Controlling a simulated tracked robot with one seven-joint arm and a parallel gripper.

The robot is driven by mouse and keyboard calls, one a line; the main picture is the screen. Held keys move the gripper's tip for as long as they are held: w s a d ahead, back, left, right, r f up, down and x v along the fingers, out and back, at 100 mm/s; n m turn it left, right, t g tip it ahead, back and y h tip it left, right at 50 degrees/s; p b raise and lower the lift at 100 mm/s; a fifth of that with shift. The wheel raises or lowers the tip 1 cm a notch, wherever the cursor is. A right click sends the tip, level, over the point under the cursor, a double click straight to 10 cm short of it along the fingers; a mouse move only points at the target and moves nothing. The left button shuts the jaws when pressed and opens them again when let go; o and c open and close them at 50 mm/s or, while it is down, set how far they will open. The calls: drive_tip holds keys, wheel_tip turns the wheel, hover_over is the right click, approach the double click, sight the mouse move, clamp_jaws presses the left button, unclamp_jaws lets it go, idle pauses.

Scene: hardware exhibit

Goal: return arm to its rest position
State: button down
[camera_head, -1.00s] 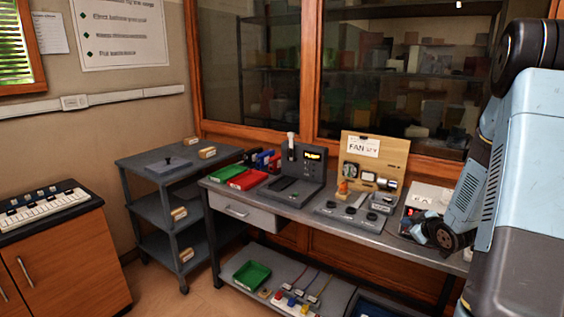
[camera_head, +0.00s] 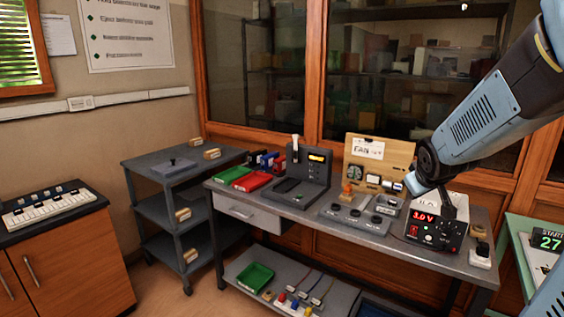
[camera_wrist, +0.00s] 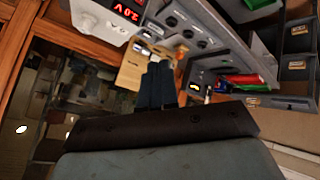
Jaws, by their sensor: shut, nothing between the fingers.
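My arm (camera_head: 490,115) reaches into the head view from the upper right, pale blue with dark joints. Its lower end is over the right part of the grey workbench (camera_head: 365,240), in front of the wooden fan board. In the wrist view, my gripper (camera_wrist: 157,68) shows two dark blue fingers close together, shut with nothing between them. The wrist view is tilted, with the bench things along its top. I cannot make out the fingertips clearly in the head view.
A power supply (camera_head: 436,231) with a red display stands below the arm. The fan board (camera_head: 378,155), a grey console (camera_head: 302,178), and red (camera_head: 245,181) and green (camera_head: 232,175) trays are on the bench. A green-edged table (camera_head: 515,250) is at right. Open floor lies front left.

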drive_tip(key=s+a+r+m+g+y, duration=0.1)
drive_tip(key=s+a+r, duration=0.1)
drive_tip(key=s, duration=0.5)
drive_tip(key=s+a+r+m+g, duration=0.1)
drive_tip(key=s+a, duration=0.4)
drive_tip(key=s, duration=0.1)
drive_tip(key=s+a+r+m+g+y, duration=0.1)
drive_tip(key=s+a+r, duration=0.1)
drive_tip(key=s, duration=0.5)
drive_tip(key=shift+s+a+r+y, duration=0.3)
drive_tip(key=shift+s+a, duration=0.05)
drive_tip(key=shift+a, duration=0.5)
